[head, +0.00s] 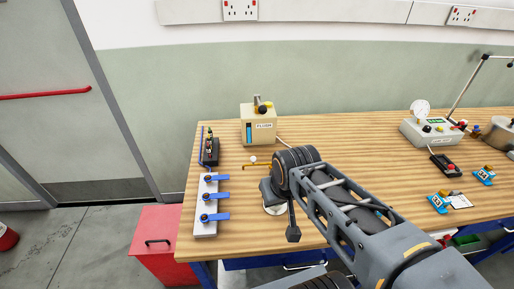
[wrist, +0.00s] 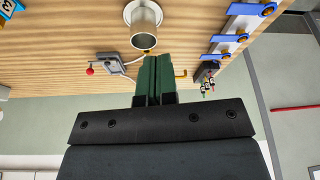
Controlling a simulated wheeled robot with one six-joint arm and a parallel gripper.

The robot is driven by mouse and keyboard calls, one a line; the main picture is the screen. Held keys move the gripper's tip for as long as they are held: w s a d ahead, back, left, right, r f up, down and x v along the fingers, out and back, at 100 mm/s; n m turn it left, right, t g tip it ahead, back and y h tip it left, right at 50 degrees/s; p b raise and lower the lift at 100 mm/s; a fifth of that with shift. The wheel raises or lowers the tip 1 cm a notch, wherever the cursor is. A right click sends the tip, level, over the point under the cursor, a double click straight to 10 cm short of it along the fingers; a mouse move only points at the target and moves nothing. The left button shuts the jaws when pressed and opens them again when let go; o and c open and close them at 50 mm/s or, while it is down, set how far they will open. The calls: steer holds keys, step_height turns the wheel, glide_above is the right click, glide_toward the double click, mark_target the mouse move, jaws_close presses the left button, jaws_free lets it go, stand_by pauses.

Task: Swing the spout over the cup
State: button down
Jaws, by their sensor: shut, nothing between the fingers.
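A metal cup (wrist: 143,20) stands on the bench at the top middle of the wrist view. In the head view my arm hides most of it, and a pale round edge (head: 275,210) shows below my wrist. The thin brass spout (head: 253,167) shows left of my arm in the head view. In the wrist view its end (wrist: 182,73) sticks out to the right of my fingers, which hide the rest. My gripper (wrist: 154,57) is shut and empty, its green fingers pointing towards the cup. I cannot tell whether they touch the spout.
A white block with blue levers (head: 206,228) lies along the bench's left edge, with a small dark valve unit (head: 210,150) behind it. A cream FLUSH box (head: 258,124) stands at the back. A grey bracket with a red ball (wrist: 90,71) is left of my fingers.

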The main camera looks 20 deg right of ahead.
steer(key=w+d+r+n+g+y+p, duration=0.1)
steer(key=w+d+r+n+g+y, duration=0.15)
steer(key=w, duration=0.55)
steer(key=w+d+r+n+g+y+p, duration=0.1)
steer(key=w+r+n, duration=0.15)
steer(key=w, duration=0.55)
steer(key=w+d+f+n+g+y, duration=0.1)
steer(key=w+d+f+n+y, duration=0.2)
steer(key=w+d, duration=0.5)
steer(key=shift+w+n+y+p, duration=0.3)
steer(key=shift+w+n+y, duration=0.55)
steer(key=shift+n, duration=0.45)
steer(key=s+a+f+p, duration=0.3)
steer(key=a+f, duration=0.4)
steer(key=a, duration=0.2)
steer(key=shift+s, duration=0.2)
